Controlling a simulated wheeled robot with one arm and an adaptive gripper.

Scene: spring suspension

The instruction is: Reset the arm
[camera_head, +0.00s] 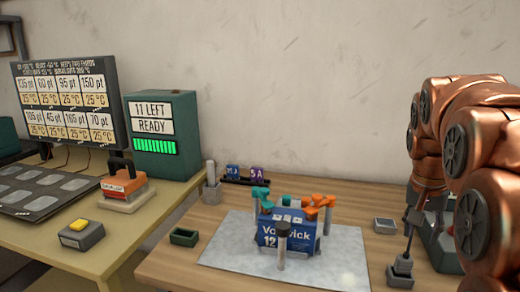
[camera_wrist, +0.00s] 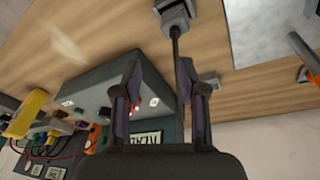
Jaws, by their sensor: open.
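My copper arm (camera_head: 480,170) fills the right side of the head view, bent above the table. In the wrist view my gripper (camera_wrist: 160,92) has its two dark fingers spread apart, with nothing held between them. A dark box with a small display (camera_wrist: 145,110) shows behind the fingers. A thin rod on a grey base (camera_wrist: 175,14) runs close by the right finger; I cannot tell if they touch. In the head view the gripper's fingertips cannot be made out.
A blue labelled block (camera_head: 268,236) with teal and orange pieces stands on a pale mat (camera_head: 225,255). A rod stand (camera_head: 400,272) and small grey tray (camera_head: 384,226) lie right of it. A green ready box (camera_head: 170,165) and display board (camera_head: 110,75) stand left.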

